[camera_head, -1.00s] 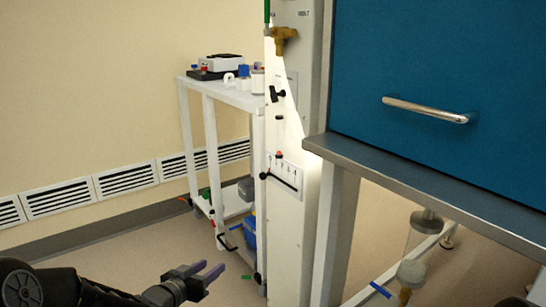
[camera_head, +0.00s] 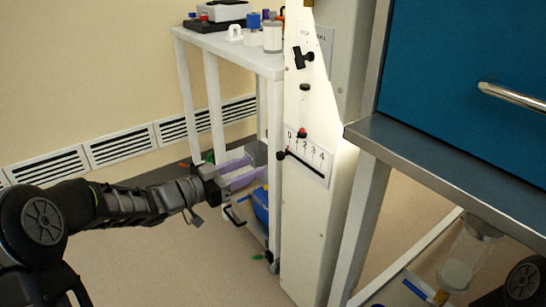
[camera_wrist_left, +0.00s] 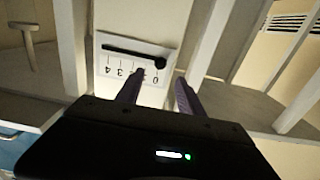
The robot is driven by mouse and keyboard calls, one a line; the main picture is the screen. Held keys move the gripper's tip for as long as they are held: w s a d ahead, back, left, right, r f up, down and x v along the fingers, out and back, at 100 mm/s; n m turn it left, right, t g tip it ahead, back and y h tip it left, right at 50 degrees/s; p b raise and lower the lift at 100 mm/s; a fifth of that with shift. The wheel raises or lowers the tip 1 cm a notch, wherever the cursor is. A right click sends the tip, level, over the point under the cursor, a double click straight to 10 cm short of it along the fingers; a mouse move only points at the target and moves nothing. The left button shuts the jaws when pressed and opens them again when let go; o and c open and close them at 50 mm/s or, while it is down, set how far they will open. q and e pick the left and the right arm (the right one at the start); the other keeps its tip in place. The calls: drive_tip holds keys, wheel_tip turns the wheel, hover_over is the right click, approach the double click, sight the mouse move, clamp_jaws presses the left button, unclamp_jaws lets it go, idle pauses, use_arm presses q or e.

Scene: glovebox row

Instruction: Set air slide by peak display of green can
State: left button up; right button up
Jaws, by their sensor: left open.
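The air slide is a black bar (camera_head: 305,166) on a white scale plate (camera_head: 318,158) marked 0 to 4, on the white column. Its round black knob (camera_head: 281,155) is at the 0 end. In the left wrist view the plate (camera_wrist_left: 118,70) looks upside down, with the knob (camera_wrist_left: 158,62) near the 0. My left gripper (camera_head: 254,167) is open and empty, its purple fingers apart, left of the plate and short of the knob. In the wrist view its fingertips (camera_wrist_left: 158,84) stand either side below the knob. No green can or its display is visible. My right gripper is not in view.
A white shelf cart (camera_head: 235,48) stands left of the column. The blue glovebox front (camera_head: 465,70) and its grey ledge (camera_head: 440,150) are at right. Floor at lower left is open.

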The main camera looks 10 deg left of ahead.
sight(278, 156)
use_arm(q)
drive_tip(key=shift+w, duration=0.1)
drive_tip(key=b+x, duration=0.2)
drive_tip(key=x, duration=0.5)
drive_tip(key=shift+w+d, duration=0.2)
clamp_jaws()
idle(0.4)
idle(1.0)
